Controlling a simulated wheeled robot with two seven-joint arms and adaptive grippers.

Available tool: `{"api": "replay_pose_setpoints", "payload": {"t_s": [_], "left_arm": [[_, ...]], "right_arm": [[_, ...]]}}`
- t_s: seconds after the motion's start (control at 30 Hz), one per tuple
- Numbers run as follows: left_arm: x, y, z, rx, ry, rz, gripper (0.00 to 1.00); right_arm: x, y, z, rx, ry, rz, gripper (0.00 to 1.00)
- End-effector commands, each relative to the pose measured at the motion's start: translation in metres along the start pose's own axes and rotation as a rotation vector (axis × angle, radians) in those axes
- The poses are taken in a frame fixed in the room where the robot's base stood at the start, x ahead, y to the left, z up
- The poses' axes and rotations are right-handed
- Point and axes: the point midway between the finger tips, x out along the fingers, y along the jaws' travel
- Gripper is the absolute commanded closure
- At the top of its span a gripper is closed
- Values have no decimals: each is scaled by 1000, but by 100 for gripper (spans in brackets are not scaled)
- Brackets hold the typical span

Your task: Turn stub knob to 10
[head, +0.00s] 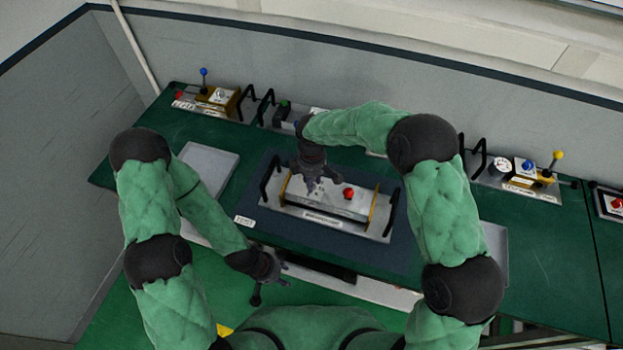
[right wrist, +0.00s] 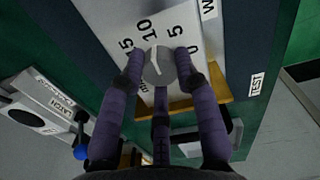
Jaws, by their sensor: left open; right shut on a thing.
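The stub knob (right wrist: 158,66) is a small grey round knob with a white pointer line, on a white dial marked 15, 10, 5 and 0. In the right wrist view its line points roughly toward the 10. The knob sits on the silver generator box (head: 330,205). My right gripper (right wrist: 160,68) is shut on the knob, with a finger on either side and a third below it. In the head view my right gripper (head: 320,182) is over the left part of the box and hides the knob. My left gripper (head: 268,280) is open and empty near the bench's front edge.
A red knob (head: 348,193) stands on the box, right of my right gripper. Black handles (head: 391,212) flank the box. Other panels stand at the back, including one with a yellow-tipped lever (head: 557,156). A grey plate (head: 207,165) lies at left.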

Motion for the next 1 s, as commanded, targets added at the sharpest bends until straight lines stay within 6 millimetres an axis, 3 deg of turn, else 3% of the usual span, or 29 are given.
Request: {"api": "replay_pose_setpoints", "payload": {"t_s": [0.5, 0.53, 0.6, 1.0], "left_arm": [[-1, 0, 0, 0, 0, 0, 53], [-1, 0, 0, 0, 0, 0, 53], [-1, 0, 0, 0, 0, 0, 53], [-1, 0, 0, 0, 0, 0, 53]], "right_arm": [[-1, 0, 0, -19, 0, 1, 100], [-1, 0, 0, -19, 0, 1, 62], [-1, 0, 0, -19, 0, 1, 44], [-4, 0, 0, -18, 0, 2, 44]]}}
